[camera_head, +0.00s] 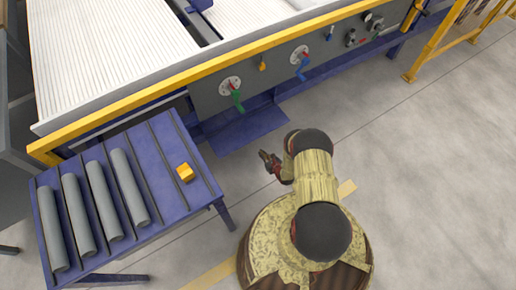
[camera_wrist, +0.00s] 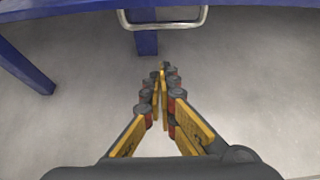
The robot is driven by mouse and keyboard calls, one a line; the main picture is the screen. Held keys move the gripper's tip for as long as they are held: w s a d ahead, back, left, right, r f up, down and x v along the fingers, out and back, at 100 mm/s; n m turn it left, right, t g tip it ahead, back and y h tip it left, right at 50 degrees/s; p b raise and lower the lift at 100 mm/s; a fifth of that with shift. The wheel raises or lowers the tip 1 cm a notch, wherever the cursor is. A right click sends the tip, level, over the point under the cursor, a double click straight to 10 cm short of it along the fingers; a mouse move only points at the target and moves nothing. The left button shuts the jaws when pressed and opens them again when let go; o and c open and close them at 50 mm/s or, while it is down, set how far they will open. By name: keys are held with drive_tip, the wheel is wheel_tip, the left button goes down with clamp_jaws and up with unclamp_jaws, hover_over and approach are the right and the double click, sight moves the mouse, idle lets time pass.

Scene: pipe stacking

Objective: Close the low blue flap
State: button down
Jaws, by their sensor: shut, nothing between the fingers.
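The low blue flap (camera_head: 250,130) sticks out from beneath the grey control panel of the machine, near the floor, so it stands open. My gripper (camera_head: 266,160) is just in front of the flap's near edge, apart from it as far as I can tell. In the wrist view my gripper (camera_wrist: 163,76) has its fingertips together with nothing between them. A metal U-shaped handle (camera_wrist: 163,25) is ahead of the fingertips, at the top of the wrist view. Blue parts lie around it; I cannot tell which of them belong to the flap.
A blue table (camera_head: 165,150) at left holds several grey pipes (camera_head: 128,188) and a yellow block (camera_head: 185,172). The panel (camera_head: 268,75) carries a green lever (camera_head: 237,100) and a blue lever (camera_head: 303,70). Open floor (camera_head: 430,180) lies to the right.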

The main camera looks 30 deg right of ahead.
drive_tip(key=b+x, duration=0.5)
drive_tip(key=x, duration=0.5)
drive_tip(key=shift+s+r, duration=0.2)
drive_tip(key=shift+r, duration=0.8)
drive_tip(key=shift+s+r, duration=0.2)
drive_tip(key=shift+r, duration=0.8)
drive_tip(key=shift+r+p, duration=0.1)
drive_tip(key=shift+p, duration=0.25)
